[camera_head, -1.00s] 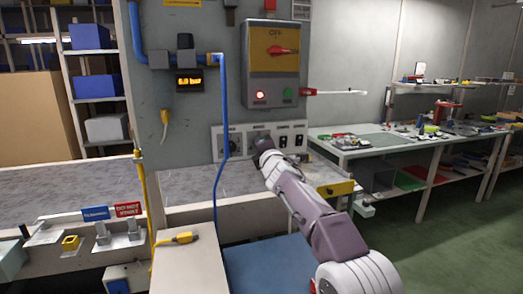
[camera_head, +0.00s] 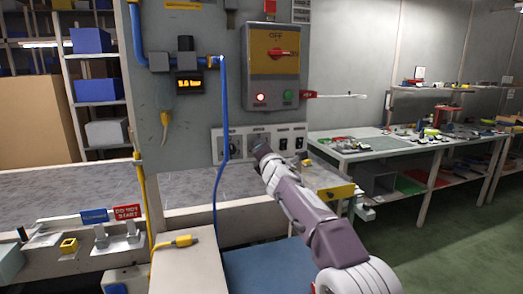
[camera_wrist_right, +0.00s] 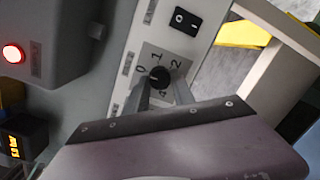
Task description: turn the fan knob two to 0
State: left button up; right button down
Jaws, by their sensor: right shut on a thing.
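I cannot tell which number the knob points to. In the head view my right gripper (camera_head: 261,153) reaches the white control panel (camera_head: 219,157) and hides this knob. Another dark knob (camera_head: 235,143) shows to its left. My left gripper is not in view.
Black rocker switches sit right of the knob; one (camera_wrist_right: 184,21) is close by in the wrist view. A blue hose (camera_head: 221,110) hangs in front of the panel. Above are a grey switch box (camera_head: 271,80) and a lit red lamp (camera_wrist_right: 13,53).

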jog(key=c, duration=1.1)
grip_release()
jog(key=shift+f, duration=0.1)
jog(key=b+v, duration=0.5)
jog(key=v, duration=0.4)
jog(key=shift+b, duration=0.4)
